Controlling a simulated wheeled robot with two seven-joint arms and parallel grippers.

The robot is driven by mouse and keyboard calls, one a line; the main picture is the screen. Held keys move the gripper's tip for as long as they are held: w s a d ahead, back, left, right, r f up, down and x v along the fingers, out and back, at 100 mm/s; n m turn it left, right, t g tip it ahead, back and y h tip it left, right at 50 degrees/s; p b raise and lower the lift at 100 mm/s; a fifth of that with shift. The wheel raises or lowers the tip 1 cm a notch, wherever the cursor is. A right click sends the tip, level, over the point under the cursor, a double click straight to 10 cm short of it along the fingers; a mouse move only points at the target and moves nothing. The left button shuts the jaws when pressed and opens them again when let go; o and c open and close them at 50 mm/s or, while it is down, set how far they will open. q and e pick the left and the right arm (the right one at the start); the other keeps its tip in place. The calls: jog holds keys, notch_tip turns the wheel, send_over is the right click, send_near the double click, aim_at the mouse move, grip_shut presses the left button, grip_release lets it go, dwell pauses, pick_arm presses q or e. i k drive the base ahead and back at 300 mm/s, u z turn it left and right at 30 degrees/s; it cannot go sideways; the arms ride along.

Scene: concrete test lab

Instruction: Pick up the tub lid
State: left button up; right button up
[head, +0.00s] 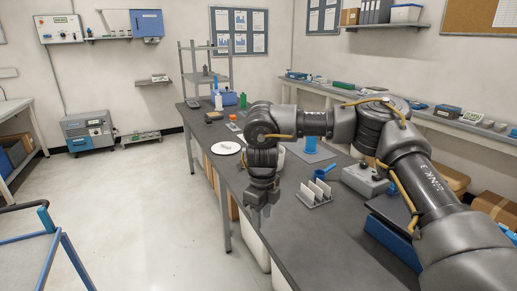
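A flat white disc, which looks like the tub lid (227,148), lies on the dark bench top near its left edge, with a small pale mark or piece at its middle. A white tub (280,157) stands to its right, mostly hidden behind my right arm. My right gripper (262,209) points down near the bench's left edge, nearer to me than the disc and apart from it. Its fingers are dark and small, so I cannot tell whether they are open; nothing shows held. My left gripper is out of view.
A rack with white plates (315,193), a blue scoop (326,172) and a grey device (366,180) stand right of my gripper. An orange-capped jar (232,122) and bottles stand beyond the disc. Bare bench lies in front (310,245). A blue-framed cart (45,250) stands left.

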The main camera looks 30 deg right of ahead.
aim_at(224, 148)
jog(key=z, duration=0.05)
jog(key=i, duration=1)
jog(key=z, duration=0.25)
jog(key=i, duration=1.6)
